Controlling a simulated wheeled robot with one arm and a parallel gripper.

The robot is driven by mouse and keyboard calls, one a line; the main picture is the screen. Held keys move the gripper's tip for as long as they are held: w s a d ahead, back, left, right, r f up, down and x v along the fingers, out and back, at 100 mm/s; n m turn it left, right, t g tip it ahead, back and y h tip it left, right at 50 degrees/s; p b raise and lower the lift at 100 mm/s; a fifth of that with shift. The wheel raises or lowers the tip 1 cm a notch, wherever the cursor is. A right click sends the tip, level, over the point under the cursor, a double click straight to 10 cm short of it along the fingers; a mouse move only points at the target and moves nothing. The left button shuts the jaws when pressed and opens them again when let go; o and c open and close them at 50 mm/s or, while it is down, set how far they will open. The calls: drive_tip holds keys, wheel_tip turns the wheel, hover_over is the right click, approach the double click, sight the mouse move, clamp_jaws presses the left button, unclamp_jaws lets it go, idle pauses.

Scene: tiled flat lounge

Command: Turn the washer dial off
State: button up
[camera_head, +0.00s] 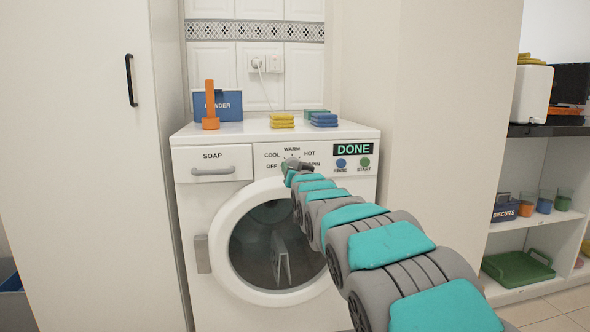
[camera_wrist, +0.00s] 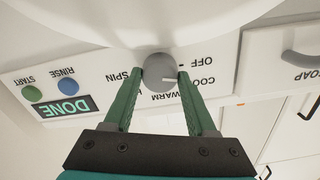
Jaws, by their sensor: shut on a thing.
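The washer (camera_head: 190,250) is white, with its round door shut. Its grey dial (camera_wrist: 158,66) is ringed by the words OFF, COOL, WARM, HOT and SPIN. In the wrist view, which is upside down, the dial's pale pointer line runs toward COOL. My gripper (camera_wrist: 159,76) has its two green fingers shut on the dial, one on each side. In the head view my gripper (camera_head: 293,166) is at the control panel and hides most of the dial. The panel's display (camera_head: 353,149) reads DONE.
Blue RINSE (camera_head: 341,163) and green START (camera_head: 365,162) buttons sit right of the dial. The SOAP drawer (camera_head: 212,171) is at the left. A blue POWDER box (camera_head: 229,105), an orange object (camera_head: 210,112) and folded cloths (camera_head: 281,120) are on top. Tall panels flank the washer.

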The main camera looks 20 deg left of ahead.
drive_tip(key=shift+f+n, duration=0.15)
drive_tip(key=shift+n, duration=1.35)
drive_tip(key=o, duration=1.4)
drive_tip(key=shift+s+p, duration=0.1)
drive_tip(key=shift+p, duration=0.2)
drive_tip(key=v, duration=0.7)
drive_tip(key=shift+s+d+p, duration=0.15)
drive_tip(key=shift+s+p, duration=0.15)
